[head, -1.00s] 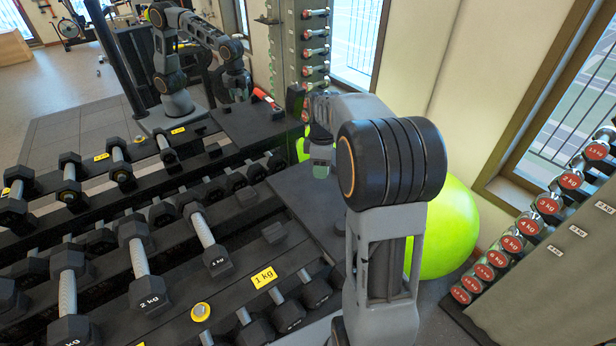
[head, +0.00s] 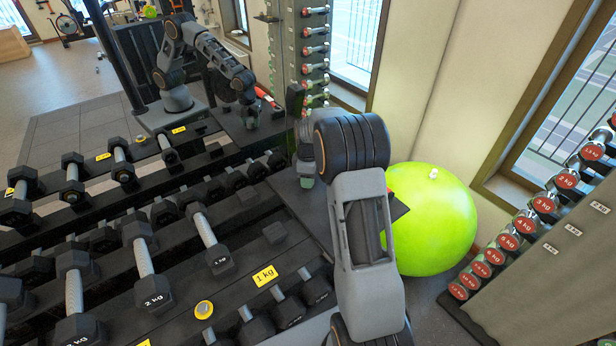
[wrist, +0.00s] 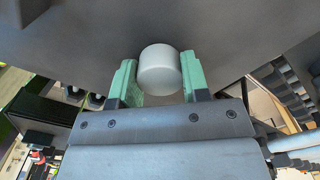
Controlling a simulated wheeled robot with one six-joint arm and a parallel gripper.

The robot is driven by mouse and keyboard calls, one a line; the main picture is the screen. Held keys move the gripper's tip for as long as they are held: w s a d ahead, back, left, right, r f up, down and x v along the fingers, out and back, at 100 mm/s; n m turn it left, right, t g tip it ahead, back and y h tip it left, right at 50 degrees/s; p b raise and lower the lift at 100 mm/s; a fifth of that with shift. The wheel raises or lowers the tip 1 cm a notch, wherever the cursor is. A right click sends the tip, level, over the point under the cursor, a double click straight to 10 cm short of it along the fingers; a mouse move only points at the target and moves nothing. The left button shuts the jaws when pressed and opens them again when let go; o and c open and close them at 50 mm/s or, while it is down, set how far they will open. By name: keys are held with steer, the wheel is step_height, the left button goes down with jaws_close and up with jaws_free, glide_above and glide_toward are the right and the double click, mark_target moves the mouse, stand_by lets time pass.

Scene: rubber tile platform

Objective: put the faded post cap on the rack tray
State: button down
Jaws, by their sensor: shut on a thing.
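The faded post cap (wrist: 159,72) is a plain grey rounded cylinder in the wrist view. It sits between the two green fingers of my gripper (wrist: 160,85), which is shut on it. In the head view my gripper (head: 306,178) points down over the dark platform (head: 318,222), beyond my own arm link. I cannot clearly make out the cap there. The rack tray (head: 225,285) is the dark sloping shelf to the left of my arm, with dumbbells, a yellow 1 kg label and a round yellow disc on it.
Several dumbbells (head: 153,288) fill the rack on the left. Small dark blocks (head: 275,232) stand beside the platform. A green exercise ball (head: 440,225) and a second dumbbell rack (head: 560,250) stand at the right.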

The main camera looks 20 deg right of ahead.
steer(key=shift+f, duration=0.3)
steer(key=c, duration=0.6)
jaws_free()
steer(key=shift+r, duration=0.1)
step_height(320, 180, up, 12)
steer(key=s+a+r+m+t, duration=0.1)
steer(key=s+a+r+m, duration=0.2)
steer(key=s, duration=0.3)
steer(key=s+a+r+m+t, duration=0.1)
steer(key=s+a+r+m, duration=0.15)
steer(key=s+a, duration=0.2)
steer(key=s+a+f+m+t, duration=0.1)
steer(key=s+a+m, duration=0.1)
steer(key=s, duration=0.5)
steer(key=s+a+f+m+t, duration=0.1)
steer(key=s+f+m, duration=0.1)
steer(key=s, duration=0.5)
steer(key=shift+a+f+m+b, duration=0.2)
steer(key=shift+a+m+b, duration=0.2)
steer(key=shift+m, duration=0.45)
